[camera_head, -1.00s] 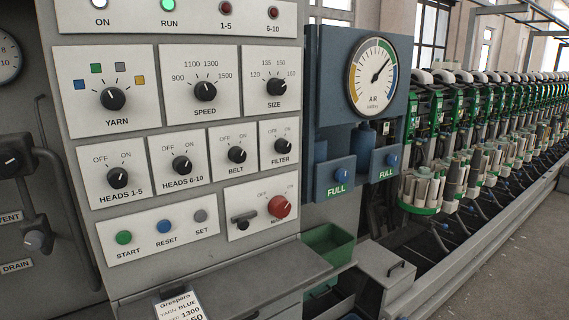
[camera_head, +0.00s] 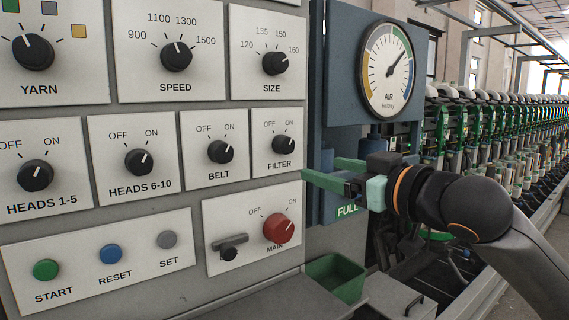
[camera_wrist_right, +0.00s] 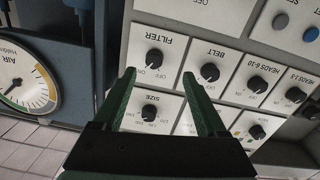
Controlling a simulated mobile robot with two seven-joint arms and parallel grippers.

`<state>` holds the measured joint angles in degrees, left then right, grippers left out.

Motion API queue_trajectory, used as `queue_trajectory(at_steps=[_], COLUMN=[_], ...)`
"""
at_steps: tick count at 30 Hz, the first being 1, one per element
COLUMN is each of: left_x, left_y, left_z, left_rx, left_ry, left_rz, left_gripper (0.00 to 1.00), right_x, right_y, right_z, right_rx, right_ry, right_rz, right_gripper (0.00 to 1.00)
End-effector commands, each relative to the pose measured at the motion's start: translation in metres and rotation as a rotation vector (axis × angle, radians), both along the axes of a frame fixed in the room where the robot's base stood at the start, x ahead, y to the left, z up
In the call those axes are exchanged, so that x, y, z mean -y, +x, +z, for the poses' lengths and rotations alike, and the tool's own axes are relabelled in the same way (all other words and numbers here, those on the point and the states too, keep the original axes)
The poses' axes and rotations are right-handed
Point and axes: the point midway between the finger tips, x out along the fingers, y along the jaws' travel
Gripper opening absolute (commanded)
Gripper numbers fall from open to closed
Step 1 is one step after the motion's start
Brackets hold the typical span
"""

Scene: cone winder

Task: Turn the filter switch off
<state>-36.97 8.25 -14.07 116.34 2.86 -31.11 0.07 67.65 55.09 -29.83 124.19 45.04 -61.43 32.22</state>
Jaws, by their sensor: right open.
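The filter switch (camera_head: 283,146) is a black round knob on a white plate marked OFF and ON, right of the belt knob. Its white pointer leans up and right, toward ON. My right gripper (camera_head: 318,171), with green fingers, is open and empty. In the head view it is just right of and slightly below the filter plate, pointing left toward the panel. In the right wrist view the picture is turned over; the filter knob (camera_wrist_right: 154,59) shows just beyond the gap between the open fingertips (camera_wrist_right: 159,75), apart from them. My left gripper is not in view.
The belt knob (camera_head: 221,152) sits close on the left, the size knob (camera_head: 275,62) above, and the red main switch (camera_head: 279,228) below. A blue cabinet with the air gauge (camera_head: 388,70) stands behind my right gripper. A green bin (camera_head: 335,278) is lower down.

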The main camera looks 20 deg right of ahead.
Motion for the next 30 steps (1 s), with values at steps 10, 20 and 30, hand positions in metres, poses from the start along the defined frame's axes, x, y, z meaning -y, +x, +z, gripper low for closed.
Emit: queue_trajectory(at_steps=[10,20,30], left_x=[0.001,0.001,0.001], left_y=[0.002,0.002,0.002], left_z=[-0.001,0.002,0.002], left_rx=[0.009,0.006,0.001], left_ry=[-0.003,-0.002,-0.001], left_rz=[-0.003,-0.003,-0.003], left_gripper=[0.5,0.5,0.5], right_x=[0.004,-0.017,-0.028], right_y=[0.0,0.063,0.101], right_z=[0.02,0.02,0.019], right_rx=[0.025,0.025,0.027], right_ry=[0.002,0.002,0.0], right_rz=[-0.022,-0.022,-0.022], right_gripper=[0.75,0.75,0.75])
